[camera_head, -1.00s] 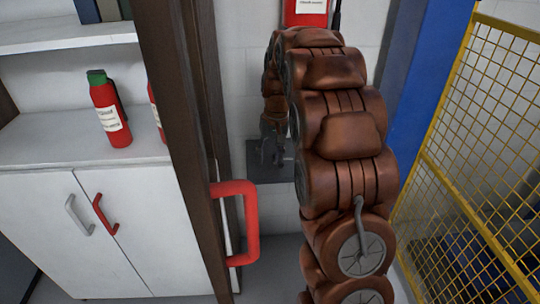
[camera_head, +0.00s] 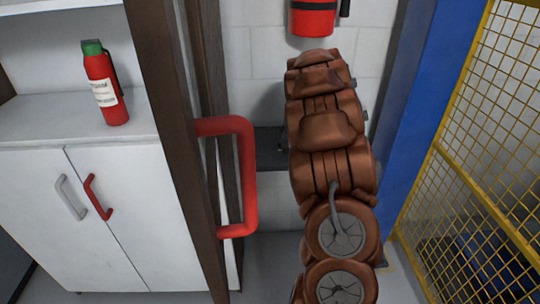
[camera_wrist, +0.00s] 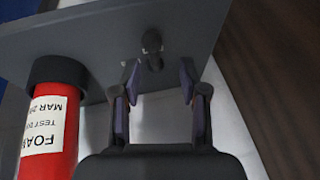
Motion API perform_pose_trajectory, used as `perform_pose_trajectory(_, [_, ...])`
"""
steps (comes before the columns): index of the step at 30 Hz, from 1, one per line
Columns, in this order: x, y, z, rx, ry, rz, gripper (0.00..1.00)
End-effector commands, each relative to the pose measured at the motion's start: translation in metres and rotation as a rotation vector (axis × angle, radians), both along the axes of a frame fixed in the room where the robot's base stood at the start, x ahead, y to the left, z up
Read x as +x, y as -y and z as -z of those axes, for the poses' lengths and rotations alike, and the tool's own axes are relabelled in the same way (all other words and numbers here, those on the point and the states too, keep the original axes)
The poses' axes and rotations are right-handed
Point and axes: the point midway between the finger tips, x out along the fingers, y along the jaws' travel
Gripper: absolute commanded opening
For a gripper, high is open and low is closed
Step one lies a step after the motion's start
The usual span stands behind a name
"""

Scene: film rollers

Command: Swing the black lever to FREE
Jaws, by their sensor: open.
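In the wrist view, a small black knob-like part (camera_wrist: 152,42) stands out from a dark grey panel (camera_wrist: 80,35). It may be the black lever, but I cannot tell how it is set. No FREE marking can be read. My gripper (camera_wrist: 157,82) is open and empty, with its two fingers apart and the black part just beyond the gap between the tips. I cannot tell whether they touch. In the head view my arm hides the gripper; part of a dark grey box or ledge (camera_head: 270,150) shows to the left of the arm.
A red cylinder with a FOAM label (camera_wrist: 50,120) is close left of my gripper. A red extinguisher (camera_head: 312,18) hangs on the wall. Brown posts with a red handle (camera_head: 246,180) stand left, before a white cabinet (camera_head: 110,220). A blue post (camera_head: 415,110) and yellow mesh (camera_head: 490,130) stand right.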

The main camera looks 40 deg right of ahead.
Motion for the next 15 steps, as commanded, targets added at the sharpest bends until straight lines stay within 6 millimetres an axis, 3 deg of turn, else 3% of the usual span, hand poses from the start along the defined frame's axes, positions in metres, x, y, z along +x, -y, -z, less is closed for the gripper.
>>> perform_pose_trajectory(4, [-0.005, 0.02, 0.01, -0.022, 0.022, 0.029, 0.43])
perform_pose_trajectory(10, [0.001, 0.02, 0.019, -0.023, 0.025, 0.027, 0.43])
perform_pose_trajectory(15, [0.011, 0.021, 0.041, -0.022, 0.022, 0.024, 0.43])
